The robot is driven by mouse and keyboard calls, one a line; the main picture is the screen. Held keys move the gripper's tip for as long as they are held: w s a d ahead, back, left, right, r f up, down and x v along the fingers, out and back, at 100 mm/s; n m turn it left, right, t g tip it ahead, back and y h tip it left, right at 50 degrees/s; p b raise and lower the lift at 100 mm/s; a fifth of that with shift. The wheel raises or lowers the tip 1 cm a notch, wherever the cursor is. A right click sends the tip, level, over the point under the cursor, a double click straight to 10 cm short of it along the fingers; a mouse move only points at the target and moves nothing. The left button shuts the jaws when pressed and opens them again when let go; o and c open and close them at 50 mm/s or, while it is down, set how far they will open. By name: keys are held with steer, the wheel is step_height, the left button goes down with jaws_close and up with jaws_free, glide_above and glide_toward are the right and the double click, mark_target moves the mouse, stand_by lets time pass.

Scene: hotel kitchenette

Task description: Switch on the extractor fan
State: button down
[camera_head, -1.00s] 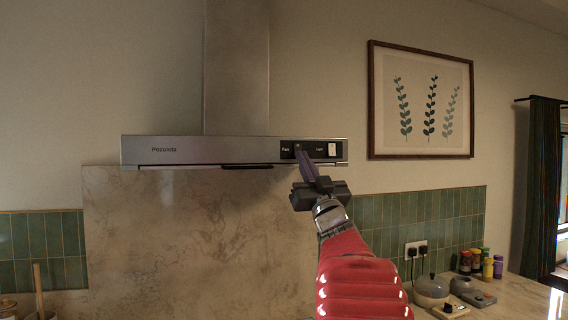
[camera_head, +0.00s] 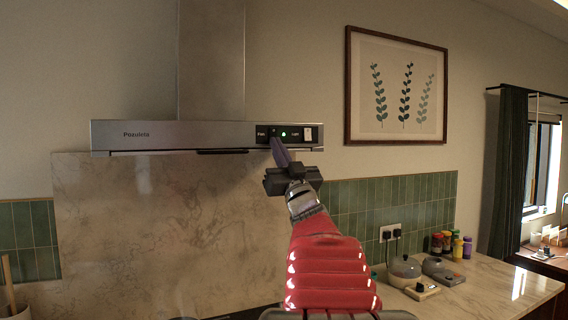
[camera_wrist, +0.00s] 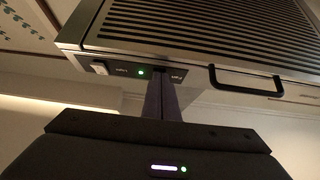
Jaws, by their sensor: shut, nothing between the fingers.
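The extractor fan is a steel hood (camera_head: 205,137) on the wall, with a black control panel on the right of its front edge. The panel has a Fan label at left, a lit green light (camera_head: 283,134) and a white Light switch (camera_head: 307,134). My gripper (camera_head: 278,146) is shut and empty, its purple fingertips up at the panel just below and left of the green light. They cover the fan switch's area, and I cannot tell whether they touch it. In the wrist view the fingers (camera_wrist: 160,98) rise between the green light (camera_wrist: 141,72) and the Fan label.
A black handle (camera_wrist: 245,85) and slatted filter (camera_wrist: 200,22) are under the hood. A framed leaf picture (camera_head: 397,88) hangs to the right. The air around the hood's front is clear.

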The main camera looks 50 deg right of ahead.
steer(key=v, duration=1.3)
steer(key=shift+f, duration=0.15)
steer(key=shift+w+d, duration=0.15)
